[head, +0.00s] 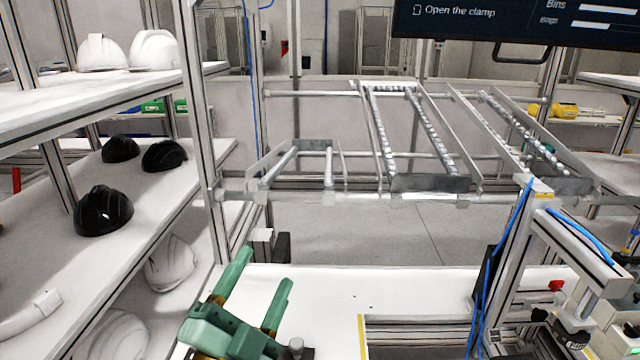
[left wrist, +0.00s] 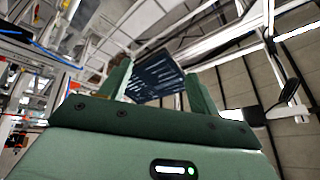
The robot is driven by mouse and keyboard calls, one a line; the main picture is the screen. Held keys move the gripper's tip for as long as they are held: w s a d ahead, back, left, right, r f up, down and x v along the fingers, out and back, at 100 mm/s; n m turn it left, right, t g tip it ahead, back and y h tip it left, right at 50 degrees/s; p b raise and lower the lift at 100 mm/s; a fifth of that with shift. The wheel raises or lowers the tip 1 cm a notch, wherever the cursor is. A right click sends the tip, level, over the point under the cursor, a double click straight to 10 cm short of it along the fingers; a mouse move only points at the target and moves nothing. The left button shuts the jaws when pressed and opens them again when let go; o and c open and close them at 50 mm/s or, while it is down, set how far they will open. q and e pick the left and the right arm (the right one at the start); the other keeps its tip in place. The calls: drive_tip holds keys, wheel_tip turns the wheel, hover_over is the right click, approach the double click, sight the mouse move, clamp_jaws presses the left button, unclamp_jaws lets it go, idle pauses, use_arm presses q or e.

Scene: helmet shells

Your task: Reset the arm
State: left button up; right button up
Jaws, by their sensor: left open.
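My left gripper (head: 258,290) is green and shows at the bottom of the head view, in front of the white worktop. Its two fingers are spread apart and point up and away, with nothing between them. In the left wrist view the same gripper (left wrist: 160,82) is open and empty. That camera looks upward past the fingers at the ceiling and a dark panel (left wrist: 156,78). My right gripper is not in view.
Shelves with black helmet shells (head: 103,210) and white helmet shells (head: 153,50) stand at the left. The white worktop (head: 325,295) is largely bare near the gripper. A metal roller rack (head: 415,182) stands behind it. A metal fixture with blue hoses (head: 575,235) stands at the right.

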use_arm(q)
drive_tip(key=s+a+f+n+g+y, duration=0.2)
drive_tip(key=a+f+n+g+y, duration=0.25)
drive_tip(key=a+f, duration=0.3)
drive_tip(key=s+a+f+n+g+y, duration=0.2)
drive_tip(key=a+f+n+g+y, duration=0.1)
drive_tip(key=a+f+y, duration=0.5)
drive_tip(key=s+a+f+g, duration=0.6)
drive_tip(key=s+f+g, duration=0.1)
drive_tip(key=s+f, duration=0.45)
drive_tip(key=s+d+f+n+g+h, duration=0.1)
drive_tip(key=s+d+f+h, duration=0.15)
drive_tip(key=f, duration=0.95)
drive_tip(key=s+d+f+g+h, duration=0.1)
drive_tip(key=s+d+f+g, duration=0.15)
drive_tip(key=f, duration=0.95)
drive_tip(key=s+f+n+g, duration=0.1)
drive_tip(key=s+f, duration=0.7)
drive_tip(key=s, duration=0.2)
drive_tip(key=s+f+n+g+h, duration=0.1)
drive_tip(key=s+f+n, duration=0.1)
drive_tip(key=s+f, duration=0.6)
drive_tip(key=s, duration=0.3)
drive_tip(key=shift+a+f, duration=0.3)
drive_tip(key=shift+a, duration=0.05)
